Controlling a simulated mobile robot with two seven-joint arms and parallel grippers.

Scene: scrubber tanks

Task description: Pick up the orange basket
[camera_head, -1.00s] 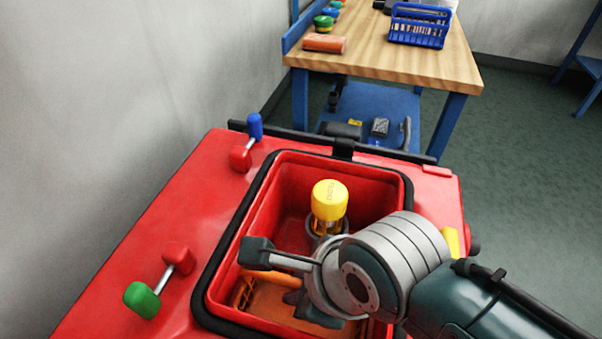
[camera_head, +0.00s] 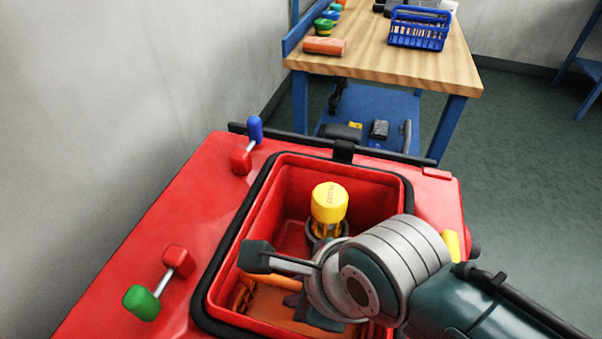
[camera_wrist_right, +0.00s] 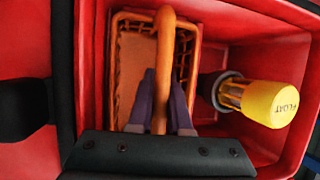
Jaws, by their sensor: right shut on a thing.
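The orange basket (camera_wrist_right: 128,62) sits inside the red tank, with its curved handle (camera_wrist_right: 165,45) rising toward the camera in the right wrist view. In the head view only part of the basket (camera_head: 262,300) shows, low in the tank. My right gripper (camera_wrist_right: 161,108) reaches down into the tank, its two fingers closed on the handle, one on each side. In the head view my right wrist hides the fingers and much of the basket. I cannot tell whether the basket touches the tank floor. My left gripper is not in view.
The red tank (camera_head: 222,240) has a black-rimmed opening. A yellow float (camera_head: 329,203) stands inside, beside the basket. Blue-red (camera_head: 247,145) and green-red (camera_head: 160,285) levers stick up at the left. A wooden workbench (camera_head: 385,62) with a blue basket (camera_head: 419,27) stands behind.

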